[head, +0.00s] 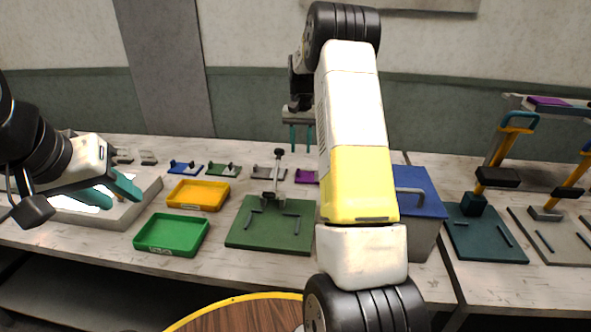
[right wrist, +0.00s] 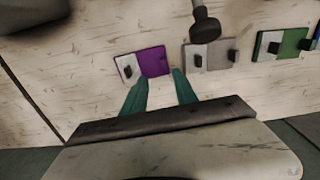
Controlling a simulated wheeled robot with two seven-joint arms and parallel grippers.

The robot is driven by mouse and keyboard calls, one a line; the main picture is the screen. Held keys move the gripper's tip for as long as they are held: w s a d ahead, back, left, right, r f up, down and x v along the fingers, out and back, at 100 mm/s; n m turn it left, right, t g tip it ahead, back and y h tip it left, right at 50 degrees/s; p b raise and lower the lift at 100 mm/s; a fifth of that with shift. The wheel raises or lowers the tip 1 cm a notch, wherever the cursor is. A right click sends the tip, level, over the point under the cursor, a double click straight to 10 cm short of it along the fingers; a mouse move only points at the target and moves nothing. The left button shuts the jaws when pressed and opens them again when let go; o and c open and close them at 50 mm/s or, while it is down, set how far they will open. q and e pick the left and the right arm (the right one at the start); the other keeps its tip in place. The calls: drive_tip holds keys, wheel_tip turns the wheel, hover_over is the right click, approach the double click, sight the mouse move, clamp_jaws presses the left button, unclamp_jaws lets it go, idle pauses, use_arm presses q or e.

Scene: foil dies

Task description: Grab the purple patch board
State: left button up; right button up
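The purple patch board (head: 306,177) lies flat at the back of the table in the head view, its right side hidden behind my right arm. In the right wrist view the board (right wrist: 155,62) has a purple face, a pale part and a small dark block. My right gripper (right wrist: 160,78) is open and empty, its teal fingers pointing at the board, apparently short of it. In the head view the right gripper (head: 301,146) hangs above the back of the table. My left gripper (head: 121,196) is over the pale light box at the left, its teal fingers apart, empty.
Grey (head: 269,173), green (head: 223,170) and blue (head: 185,168) boards lie in the same row. A green stand (head: 240,236) with a dark-knobbed post is in front. Yellow (head: 198,206) and green (head: 172,247) trays lie left. A blue-lidded box (head: 422,188) stands right.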

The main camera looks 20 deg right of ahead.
sight(298, 170)
drive_tip(key=f, duration=0.8)
drive_tip(key=shift+w+a+f, duration=0.2)
drive_tip(key=shift+w+a, duration=0.05)
drive_tip(key=shift+a, duration=0.1)
clamp_jaws()
